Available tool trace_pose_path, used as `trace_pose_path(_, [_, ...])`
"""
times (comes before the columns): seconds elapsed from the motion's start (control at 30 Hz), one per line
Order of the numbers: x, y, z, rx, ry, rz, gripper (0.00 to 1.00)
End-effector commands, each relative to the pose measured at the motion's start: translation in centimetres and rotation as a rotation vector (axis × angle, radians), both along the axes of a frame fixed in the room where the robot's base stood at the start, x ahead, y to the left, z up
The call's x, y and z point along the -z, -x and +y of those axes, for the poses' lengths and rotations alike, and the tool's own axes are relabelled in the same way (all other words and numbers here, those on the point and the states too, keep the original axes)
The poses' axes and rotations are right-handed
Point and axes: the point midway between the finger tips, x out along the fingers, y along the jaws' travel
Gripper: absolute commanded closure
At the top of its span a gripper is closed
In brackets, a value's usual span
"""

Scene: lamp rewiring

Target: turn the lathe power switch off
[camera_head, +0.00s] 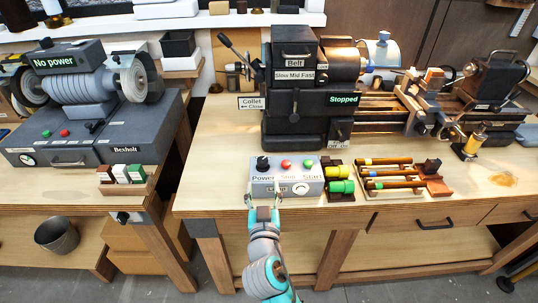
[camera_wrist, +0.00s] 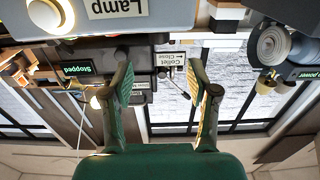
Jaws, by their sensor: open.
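The lathe power switch (camera_head: 262,163) is a black knob on the top left of a grey control box (camera_head: 268,187), above the word Power. A red Stop button (camera_head: 286,164) and a green Start button (camera_head: 308,164) sit to its right. My gripper (camera_head: 263,203) is open and empty at the table's front edge, just in front of the box's left part and below the knob. In the wrist view my gripper (camera_wrist: 160,78) shows two spread fingers. That view is upside down, with the box's Lamp label (camera_wrist: 117,8) at the top. I cannot make out the knob there.
The lathe (camera_head: 310,100) stands behind the box with a lit Stopped sign (camera_head: 343,99). Green and yellow parts (camera_head: 341,186) and a rack of tools (camera_head: 398,180) lie to the right. A grinder (camera_head: 85,85) reading No power is at left. The tabletop left of the box is bare.

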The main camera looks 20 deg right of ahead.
Motion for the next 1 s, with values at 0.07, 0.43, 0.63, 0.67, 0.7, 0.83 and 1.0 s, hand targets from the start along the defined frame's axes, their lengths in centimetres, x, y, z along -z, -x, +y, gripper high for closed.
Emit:
trace_pose_path(0.07, [-0.4,-0.4,0.0,0.008,-0.004,-0.007,0.41])
trace_pose_path(0.43, [-0.5,-5.1,-1.6,0.011,-0.004,-0.008,0.41])
trace_pose_path(0.63, [-0.5,-8.2,-2.6,0.009,-0.004,-0.008,0.41])
trace_pose_path(0.67, [-0.5,-8.6,-2.7,0.009,-0.004,-0.008,0.41])
trace_pose_path(0.7, [-0.4,-9.0,-2.8,0.009,-0.004,-0.007,0.41])
trace_pose_path(0.83, [-0.4,-10.1,-3.2,0.008,-0.004,-0.007,0.41])
trace_pose_path(1.0, [-0.4,-10.6,-3.3,0.007,-0.003,-0.006,0.41])
